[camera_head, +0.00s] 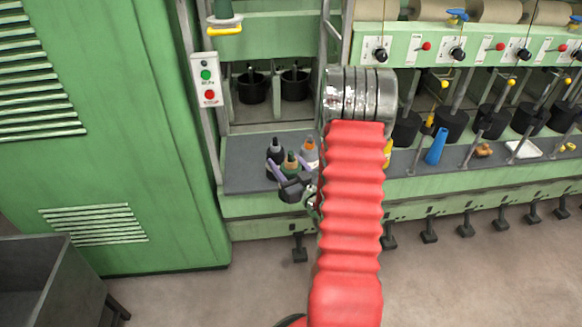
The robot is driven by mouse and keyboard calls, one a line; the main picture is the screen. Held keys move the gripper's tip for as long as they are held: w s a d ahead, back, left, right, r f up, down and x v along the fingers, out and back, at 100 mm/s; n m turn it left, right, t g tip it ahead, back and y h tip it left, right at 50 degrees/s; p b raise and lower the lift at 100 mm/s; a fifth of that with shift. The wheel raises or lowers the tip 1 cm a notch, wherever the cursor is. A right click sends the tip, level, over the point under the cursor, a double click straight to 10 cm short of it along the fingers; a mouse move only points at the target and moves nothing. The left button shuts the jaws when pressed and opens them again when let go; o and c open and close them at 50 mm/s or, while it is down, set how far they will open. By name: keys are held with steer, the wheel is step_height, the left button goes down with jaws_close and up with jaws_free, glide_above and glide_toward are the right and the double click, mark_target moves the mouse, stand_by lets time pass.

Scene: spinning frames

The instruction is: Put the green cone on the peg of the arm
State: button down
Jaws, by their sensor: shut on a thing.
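My gripper (289,165) has its two purple-grey fingers on either side of a small dark green cone (291,169) with an orange-yellow tip, and is shut on it. The cone is upright over the dark grey ledge of the green machine, among other cones; whether it touches the ledge cannot be told. My red arm hides what lies to the right. The peg of the arm is not clearly visible.
A black cone (275,151) and a grey cone with an orange top (309,151) stand close beside the gripper. Black pots (251,87) stand behind. A green cabinet (130,150) fills the left; a grey bin (40,285) stands lower left.

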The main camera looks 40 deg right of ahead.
steer(key=w+a+r, duration=0.3)
steer(key=w+a, duration=0.8)
steer(key=a, duration=0.2)
steer(key=w+a+r+n+y, duration=0.1)
steer(key=w+a+y, duration=0.1)
steer(key=a, duration=0.8)
steer(key=w+a+n+y, duration=0.1)
steer(key=w+a+y, duration=0.1)
steer(key=a, duration=0.9)
steer(key=shift+r+n, duration=0.3)
steer(key=shift+r, duration=0.05)
